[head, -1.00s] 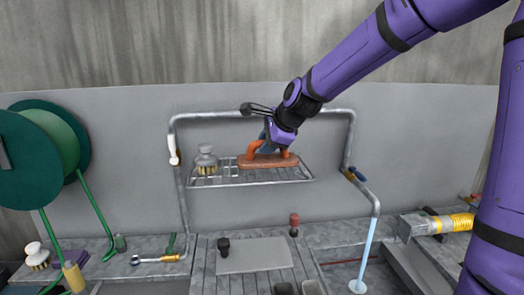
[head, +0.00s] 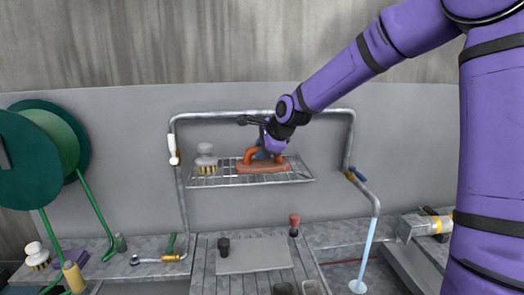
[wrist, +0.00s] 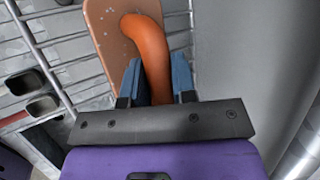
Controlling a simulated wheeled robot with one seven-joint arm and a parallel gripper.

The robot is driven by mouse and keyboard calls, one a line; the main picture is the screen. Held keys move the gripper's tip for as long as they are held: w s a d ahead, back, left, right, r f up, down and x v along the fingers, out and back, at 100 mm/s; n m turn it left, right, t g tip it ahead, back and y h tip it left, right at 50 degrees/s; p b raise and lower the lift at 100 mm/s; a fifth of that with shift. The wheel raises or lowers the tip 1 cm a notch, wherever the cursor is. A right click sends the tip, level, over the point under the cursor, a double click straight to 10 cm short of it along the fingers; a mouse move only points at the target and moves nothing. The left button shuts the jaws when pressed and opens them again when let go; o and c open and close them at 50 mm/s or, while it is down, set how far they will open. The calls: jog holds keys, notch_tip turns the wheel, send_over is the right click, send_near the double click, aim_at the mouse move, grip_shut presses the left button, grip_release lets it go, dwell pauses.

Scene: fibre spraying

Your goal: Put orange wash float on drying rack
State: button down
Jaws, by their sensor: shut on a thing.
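The orange wash float (head: 264,167) has a brown-orange flat base and an orange looped handle. In the head view it is at the wire drying rack (head: 215,181), right of the grey brush, with its base level along the rack. I cannot tell whether the base rests on the wires or is just above them. My gripper (head: 268,148) is shut on the float's handle from above. In the wrist view the blue fingers (wrist: 158,82) stand on both sides of the orange handle (wrist: 147,45), with the speckled base behind it and rack wires to the left.
A grey brush (head: 206,160) stands on the rack's left part. A green hose reel (head: 40,150) is at far left.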

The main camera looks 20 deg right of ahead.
jog(key=shift+f, duration=0.1)
jog(key=c, duration=0.9)
grip_release()
jog(key=shift+c, duration=0.2)
jog(key=v, duration=1.2)
jog(key=shift+s, duration=0.1)
dwell(0.4)
